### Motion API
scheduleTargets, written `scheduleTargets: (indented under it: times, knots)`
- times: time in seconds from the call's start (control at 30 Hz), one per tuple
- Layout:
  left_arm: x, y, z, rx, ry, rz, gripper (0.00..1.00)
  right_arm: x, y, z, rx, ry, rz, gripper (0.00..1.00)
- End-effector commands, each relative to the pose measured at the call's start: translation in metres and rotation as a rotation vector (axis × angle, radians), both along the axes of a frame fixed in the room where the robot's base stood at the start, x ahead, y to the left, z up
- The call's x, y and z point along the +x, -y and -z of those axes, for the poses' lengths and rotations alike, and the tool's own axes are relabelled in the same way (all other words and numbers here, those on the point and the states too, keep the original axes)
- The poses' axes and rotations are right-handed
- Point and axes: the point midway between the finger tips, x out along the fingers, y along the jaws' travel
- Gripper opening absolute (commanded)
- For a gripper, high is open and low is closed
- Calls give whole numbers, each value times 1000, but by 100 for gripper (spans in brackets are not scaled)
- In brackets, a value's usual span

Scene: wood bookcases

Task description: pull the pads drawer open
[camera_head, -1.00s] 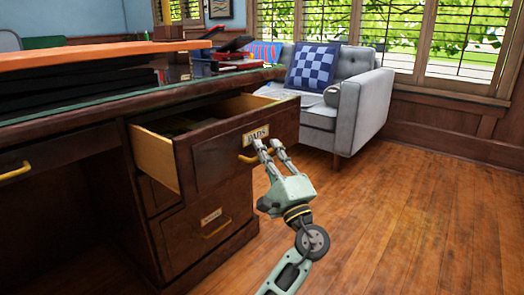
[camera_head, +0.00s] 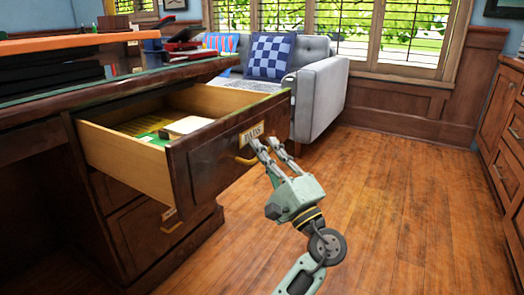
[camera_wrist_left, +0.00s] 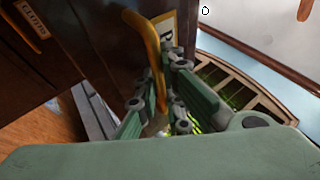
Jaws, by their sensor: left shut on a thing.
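The pads drawer (camera_head: 215,160) is dark wood with a "PADS" label (camera_head: 251,134) and a brass handle (camera_head: 248,158). It stands well out of the desk, and its pale inside shows yellow pads (camera_head: 160,122), a green item and a cream block (camera_head: 188,126). My left gripper (camera_head: 266,148) is at the drawer's front, shut on the brass handle. In the left wrist view the gripper's fingers (camera_wrist_left: 160,105) sit on both sides of the handle (camera_wrist_left: 152,55), with part of the label beside it. My right gripper is not in view.
The desk top (camera_head: 110,85) holds trays and books. Below is another drawer with a brass handle (camera_head: 171,227). A grey sofa (camera_head: 318,92) stands behind the open drawer. The wood floor (camera_head: 400,200) is clear to the right, up to a cabinet (camera_head: 508,150).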

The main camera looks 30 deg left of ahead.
Motion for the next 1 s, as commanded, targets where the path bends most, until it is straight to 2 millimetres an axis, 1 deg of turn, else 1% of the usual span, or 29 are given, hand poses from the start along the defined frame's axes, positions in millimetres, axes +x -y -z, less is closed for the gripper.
scheduleTargets:
  times: [0.03,0.17,0.2,0.27,0.57,0.67,0.9,1.0]
  knots:
    - [-1,-2,4,-3,-8,-9,0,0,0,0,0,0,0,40]
    - [-1,-2,4,-3,-8,-9,0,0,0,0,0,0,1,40]
    - [-1,-2,4,-3,-8,-9,11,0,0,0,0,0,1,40]
    - [-1,-2,4,-2,-8,-8,15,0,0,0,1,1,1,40]
    - [-1,1,3,-1,-4,-3,15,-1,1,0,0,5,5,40]
    - [-5,8,9,-3,-5,-2,15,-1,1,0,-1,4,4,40]
    - [-23,38,29,-3,-7,-4,15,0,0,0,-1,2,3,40]
    - [-28,47,36,-3,-7,-3,15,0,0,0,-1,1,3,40]
